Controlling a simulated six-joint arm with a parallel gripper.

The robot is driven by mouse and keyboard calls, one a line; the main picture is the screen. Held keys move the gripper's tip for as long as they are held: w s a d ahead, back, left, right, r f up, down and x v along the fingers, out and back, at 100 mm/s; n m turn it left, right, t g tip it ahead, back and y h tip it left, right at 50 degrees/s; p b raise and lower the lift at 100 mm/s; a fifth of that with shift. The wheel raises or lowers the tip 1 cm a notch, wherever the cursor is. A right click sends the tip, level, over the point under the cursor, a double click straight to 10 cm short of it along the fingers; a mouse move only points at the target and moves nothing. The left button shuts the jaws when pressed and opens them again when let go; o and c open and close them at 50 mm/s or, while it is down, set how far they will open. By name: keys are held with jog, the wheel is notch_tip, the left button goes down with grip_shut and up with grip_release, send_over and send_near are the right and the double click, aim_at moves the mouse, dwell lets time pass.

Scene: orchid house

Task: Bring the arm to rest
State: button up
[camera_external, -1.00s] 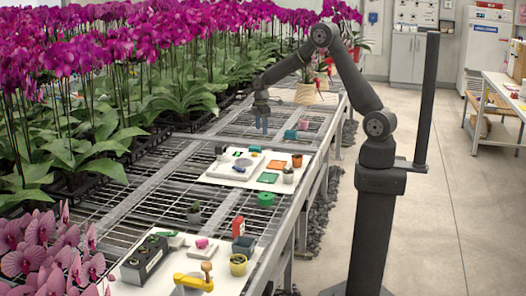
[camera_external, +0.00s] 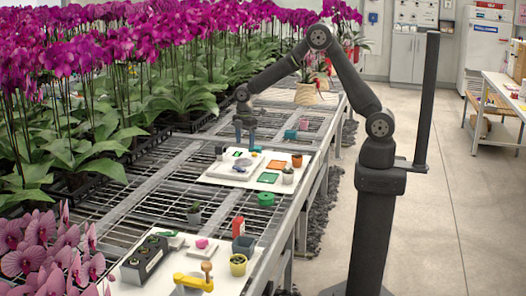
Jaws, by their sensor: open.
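My gripper (camera_external: 245,138) hangs pointing down at the end of my arm, over the far end of the white board (camera_external: 212,177) on the mesh bench. It is open. At this size I see nothing between its fingers. I cannot tell exactly how high it is above the board. My arm reaches from its column on the right, up and over to the left across the bench.
A green round piece (camera_external: 265,199) lies nearer on the mesh (camera_external: 150,195). A nearer board carries a yellow piece (camera_external: 193,282) and a dark block (camera_external: 146,258). Orchids line the left.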

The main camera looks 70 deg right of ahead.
jog(key=shift+s+a, duration=0.15)
jog(key=shift+a, duration=0.9)
